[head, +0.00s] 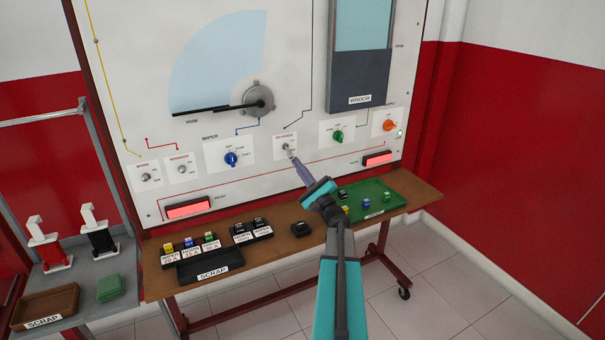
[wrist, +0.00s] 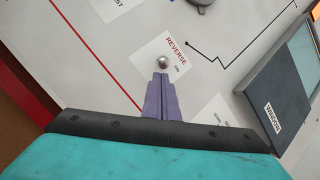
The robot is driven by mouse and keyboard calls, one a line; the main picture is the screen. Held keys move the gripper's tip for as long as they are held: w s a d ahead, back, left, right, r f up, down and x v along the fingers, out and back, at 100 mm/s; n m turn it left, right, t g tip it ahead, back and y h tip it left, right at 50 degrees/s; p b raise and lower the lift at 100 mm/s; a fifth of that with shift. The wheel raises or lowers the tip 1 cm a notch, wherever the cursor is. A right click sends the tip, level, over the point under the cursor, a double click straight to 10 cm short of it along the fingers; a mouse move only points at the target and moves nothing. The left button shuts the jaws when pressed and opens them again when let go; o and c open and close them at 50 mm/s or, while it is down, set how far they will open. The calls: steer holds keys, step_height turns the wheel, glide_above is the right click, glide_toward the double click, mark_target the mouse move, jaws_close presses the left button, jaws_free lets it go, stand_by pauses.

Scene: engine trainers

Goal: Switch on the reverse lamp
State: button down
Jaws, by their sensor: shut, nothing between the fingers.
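The reverse switch (head: 286,147) is a small toggle on a white plate in the middle of the upright panel. In the wrist view its round metal knob (wrist: 163,62) shows just above my fingertips, with the red word REVERSE and a small ON label beside it. My gripper (head: 292,156) has purple fingers that are shut with nothing between them. The fingertips are at the toggle, touching it or very close; I cannot tell which. The lower part of the lever is hidden by the fingers. Two red lamps glow, one at the lower left (head: 188,208) and one at the right (head: 377,158).
A blue wiper knob (head: 231,159) sits left of the reverse switch, and a green knob (head: 337,136) and an orange knob (head: 389,125) sit right.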

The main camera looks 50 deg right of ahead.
steer(key=shift+w+d+r, duration=0.1)
steer(key=shift+w+r, duration=0.1)
steer(key=shift+w, duration=0.15)
